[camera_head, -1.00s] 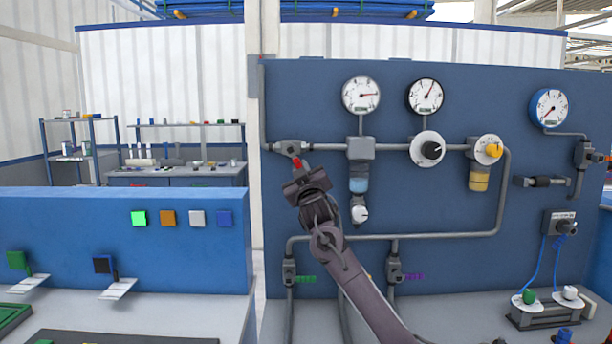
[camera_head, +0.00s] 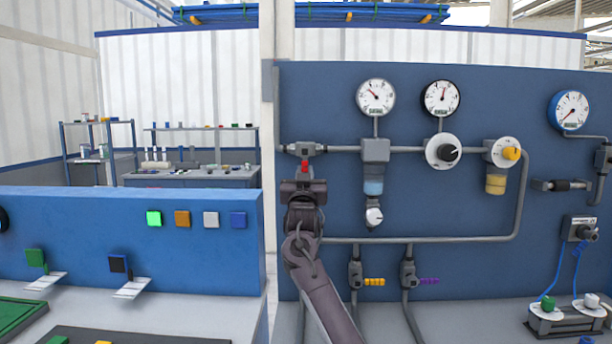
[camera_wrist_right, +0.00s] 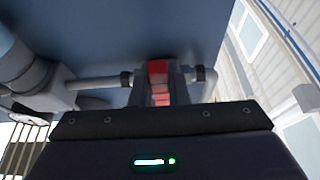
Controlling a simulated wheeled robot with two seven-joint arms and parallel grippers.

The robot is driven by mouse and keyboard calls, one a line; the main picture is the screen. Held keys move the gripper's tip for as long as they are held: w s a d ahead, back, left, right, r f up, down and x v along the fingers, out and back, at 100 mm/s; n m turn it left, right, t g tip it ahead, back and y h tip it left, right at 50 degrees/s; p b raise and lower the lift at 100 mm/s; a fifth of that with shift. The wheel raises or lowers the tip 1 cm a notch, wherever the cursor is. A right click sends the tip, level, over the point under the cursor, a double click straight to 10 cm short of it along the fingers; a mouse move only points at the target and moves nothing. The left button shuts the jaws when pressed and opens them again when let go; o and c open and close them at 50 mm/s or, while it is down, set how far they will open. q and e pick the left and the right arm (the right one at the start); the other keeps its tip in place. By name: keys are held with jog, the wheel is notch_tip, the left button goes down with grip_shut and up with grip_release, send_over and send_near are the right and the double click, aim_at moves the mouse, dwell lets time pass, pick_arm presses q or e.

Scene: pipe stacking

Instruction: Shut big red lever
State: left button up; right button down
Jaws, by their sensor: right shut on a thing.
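The big red lever (camera_head: 305,167) hangs straight down from its grey valve (camera_head: 305,149) at the left end of the upper pipe on the blue panel. My right gripper (camera_head: 304,186) is shut on the lever's lower part, which the jaws hide in the head view. In the right wrist view the red lever (camera_wrist_right: 158,68) shows in the middle, between the dark jaws, with more red segments below its top. My left gripper is in neither view.
Lower valves have an orange handle (camera_head: 374,282) and a purple handle (camera_head: 428,281). A low blue panel (camera_head: 130,240) stands left.

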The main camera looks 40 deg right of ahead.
jog(key=c, duration=1.4)
grip_release()
jog(key=shift+a, duration=0.1)
